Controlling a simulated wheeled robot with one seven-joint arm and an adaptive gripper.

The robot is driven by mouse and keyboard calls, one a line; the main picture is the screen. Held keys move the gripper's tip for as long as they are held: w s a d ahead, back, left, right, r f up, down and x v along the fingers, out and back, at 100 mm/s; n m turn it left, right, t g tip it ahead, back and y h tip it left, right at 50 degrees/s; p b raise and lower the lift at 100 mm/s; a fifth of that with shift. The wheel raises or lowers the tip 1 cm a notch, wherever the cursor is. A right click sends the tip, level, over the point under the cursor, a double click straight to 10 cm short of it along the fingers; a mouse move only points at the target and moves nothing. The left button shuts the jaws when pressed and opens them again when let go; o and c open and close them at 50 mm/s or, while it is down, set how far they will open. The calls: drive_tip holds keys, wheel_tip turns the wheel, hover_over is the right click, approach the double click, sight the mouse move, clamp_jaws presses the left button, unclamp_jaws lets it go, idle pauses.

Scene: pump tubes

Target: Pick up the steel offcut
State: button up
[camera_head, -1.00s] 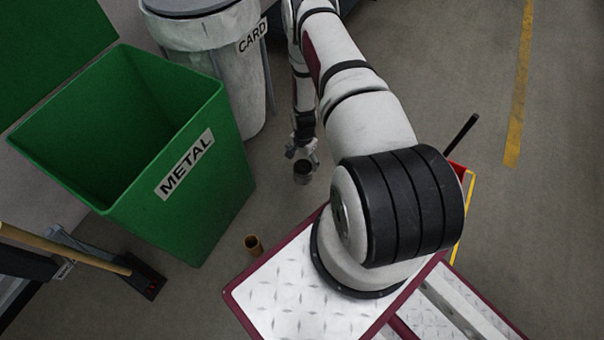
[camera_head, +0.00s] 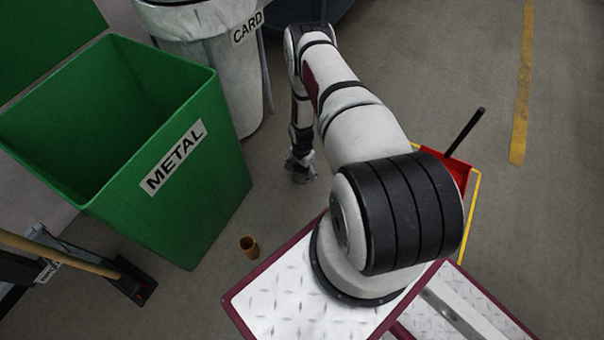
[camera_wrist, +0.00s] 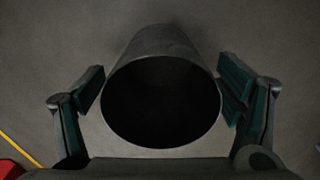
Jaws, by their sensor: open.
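The steel offcut (camera_wrist: 163,52) is a dark grey, hollow tube in the wrist view. Its round open end faces the camera, and it sits between the two fingers of my gripper (camera_wrist: 162,82). The fingers are spread open on either side. A gap shows at the left finger; the right finger looks very close to the tube, and I cannot tell whether it touches. In the head view my gripper (camera_head: 301,170) is low over the floor beyond the platform, and the offcut cannot be made out there.
A green METAL bin (camera_head: 200,205) stands open at the left, with a CARD bin (camera_head: 228,85) behind it. A short brownish tube (camera_head: 249,247) stands on the floor near the platform (camera_head: 285,300). A red item with a black handle (camera_head: 465,130) is at the right.

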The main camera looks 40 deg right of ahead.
drive_tip(key=c, duration=1.4)
drive_tip(key=shift+w+r+p, duration=0.1)
drive_tip(key=shift+r+p, duration=0.65)
drive_tip(key=shift+r, duration=0.2)
wheel_tip(320, 180, up, 2)
drive_tip(key=shift+r+p, duration=0.1)
drive_tip(key=shift+p, duration=0.6)
drive_tip(key=s+p, duration=0.1)
drive_tip(key=s, duration=0.4)
drive_tip(key=s+d+p, duration=0.1)
drive_tip(key=s+p, duration=0.1)
drive_tip(key=s, duration=0.3)
drive_tip(key=s+p, duration=0.2)
drive_tip(key=s, duration=0.4)
drive_tip(key=shift+d+r, duration=0.15)
drive_tip(key=shift+r, duration=0.25)
